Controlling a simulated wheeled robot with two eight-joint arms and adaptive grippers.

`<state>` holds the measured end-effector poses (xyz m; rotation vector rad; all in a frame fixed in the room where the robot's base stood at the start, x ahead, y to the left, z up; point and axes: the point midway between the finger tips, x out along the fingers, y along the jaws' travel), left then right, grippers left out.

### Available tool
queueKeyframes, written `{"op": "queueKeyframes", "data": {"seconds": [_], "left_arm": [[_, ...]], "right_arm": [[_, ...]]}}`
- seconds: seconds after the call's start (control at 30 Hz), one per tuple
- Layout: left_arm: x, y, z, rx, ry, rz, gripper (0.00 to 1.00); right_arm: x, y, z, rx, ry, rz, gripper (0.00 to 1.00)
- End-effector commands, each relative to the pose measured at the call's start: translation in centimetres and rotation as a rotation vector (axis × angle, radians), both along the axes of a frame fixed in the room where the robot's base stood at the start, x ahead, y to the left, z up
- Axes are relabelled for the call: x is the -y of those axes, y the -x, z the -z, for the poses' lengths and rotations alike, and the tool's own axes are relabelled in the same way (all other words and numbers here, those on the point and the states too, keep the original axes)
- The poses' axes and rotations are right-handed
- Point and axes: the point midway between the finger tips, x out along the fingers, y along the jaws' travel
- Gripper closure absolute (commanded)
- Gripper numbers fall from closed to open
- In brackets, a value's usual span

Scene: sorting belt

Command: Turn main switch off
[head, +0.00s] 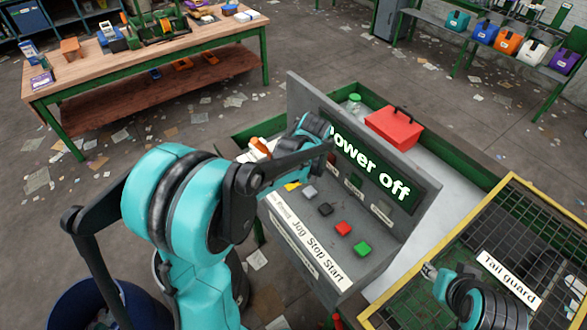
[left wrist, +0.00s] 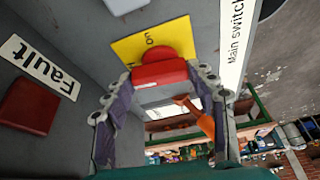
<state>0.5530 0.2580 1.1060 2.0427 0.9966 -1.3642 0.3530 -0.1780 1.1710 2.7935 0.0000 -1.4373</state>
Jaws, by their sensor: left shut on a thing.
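The main switch is a red handle (left wrist: 160,73) on a yellow plate (left wrist: 178,38) that bears the word "on", beside a white "Main switch" label (left wrist: 236,40). My left gripper (left wrist: 158,88) has its two fingers at either side of the red handle and is shut on it. In the head view the handle and these fingers are hidden behind my left arm; only a bit of the yellow plate (head: 291,186) shows. The console display (head: 370,165) reads "Power off", partly covered by my arm. My right gripper (head: 430,271) is at the lower right; its jaw state is unclear.
The console carries grey, black, red (head: 343,229) and green (head: 362,249) buttons near my left arm. A dark red Fault lamp (left wrist: 28,106) sits beside the switch. A red box (head: 393,128) stands behind the console. A yellow-framed tail guard (head: 508,181) borders the right side.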

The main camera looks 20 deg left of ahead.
Motion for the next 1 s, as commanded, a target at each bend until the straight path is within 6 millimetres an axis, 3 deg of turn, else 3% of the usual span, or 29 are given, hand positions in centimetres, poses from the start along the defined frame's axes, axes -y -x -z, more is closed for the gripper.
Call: {"op": "queueKeyframes", "data": {"seconds": [0.3, 0.87, 0.9, 0.93, 1.0], "left_arm": [[0.06, -0.1, 0.03, 0.0, 0.001, -0.122, 0.72], [0.07, -0.1, 0.02, 0.001, 0.003, -0.149, 0.72], [0.07, -0.1, 0.02, 0.001, 0.003, -0.149, 0.33], [0.07, -0.1, 0.02, 0.001, 0.003, -0.149, 0.25], [0.06, -0.11, 0.02, 0.0, 0.003, -0.148, 0.22]], "right_arm": [[0.0, 0.0, 0.28, 0.0, 0.0, 0.0, 0.6], [0.0, 0.0, 0.32, 0.0, 0.0, 0.0, 0.6], [0.0, 0.0, 0.32, 0.0, 0.0, 0.0, 0.6], [0.0, 0.0, 0.32, 0.0, 0.0, 0.0, 0.6], [0.0, 0.0, 0.31, 0.0, 0.0, 0.0, 0.6]]}}
